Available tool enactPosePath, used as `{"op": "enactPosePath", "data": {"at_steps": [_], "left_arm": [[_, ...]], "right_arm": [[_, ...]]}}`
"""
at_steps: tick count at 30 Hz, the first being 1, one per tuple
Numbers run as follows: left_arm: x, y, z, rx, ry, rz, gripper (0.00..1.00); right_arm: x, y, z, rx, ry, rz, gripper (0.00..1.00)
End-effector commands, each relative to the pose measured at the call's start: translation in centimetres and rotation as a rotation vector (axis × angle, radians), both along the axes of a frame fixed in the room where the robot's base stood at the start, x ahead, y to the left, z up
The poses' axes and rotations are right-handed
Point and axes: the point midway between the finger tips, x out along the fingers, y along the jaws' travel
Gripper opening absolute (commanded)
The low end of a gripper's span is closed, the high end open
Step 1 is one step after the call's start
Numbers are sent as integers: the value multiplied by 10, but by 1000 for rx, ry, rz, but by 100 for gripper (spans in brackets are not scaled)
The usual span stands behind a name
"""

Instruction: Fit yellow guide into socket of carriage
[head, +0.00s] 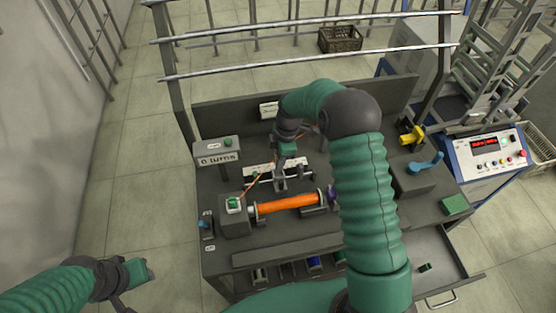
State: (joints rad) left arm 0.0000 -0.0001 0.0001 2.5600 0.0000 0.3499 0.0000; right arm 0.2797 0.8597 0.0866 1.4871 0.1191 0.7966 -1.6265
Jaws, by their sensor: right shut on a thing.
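My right gripper (286,162) comes down over the back of the winding bench, just above a grey upright piece of the carriage (280,184). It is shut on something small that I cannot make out. The carriage sits on a rail behind the orange bobbin (288,203); its socket is too small to see. A yellow piece (413,135) stands on a dark mount at the bench's right side, apart from both grippers; I cannot tell whether it is the guide. My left gripper (142,271) hangs over the floor at the lower left, away from the bench; its jaw opening is unclear.
A grey box (217,150) stands at the bench's back left. A blue handle (426,163) and a green block (455,204) lie on the right. A control panel (490,145) stands beyond. My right arm hides the bench's middle right. An open drawer (432,262) juts out at front right.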

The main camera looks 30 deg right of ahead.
Motion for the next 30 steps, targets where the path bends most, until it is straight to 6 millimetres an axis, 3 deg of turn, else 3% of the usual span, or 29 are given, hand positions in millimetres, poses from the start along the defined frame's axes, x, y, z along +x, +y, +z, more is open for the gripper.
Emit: {"op": "enactPosePath", "data": {"at_steps": [30], "left_arm": [[0,0,0,0,0,0,36]], "right_arm": [[4,-4,-3,0,0,0,0]]}}
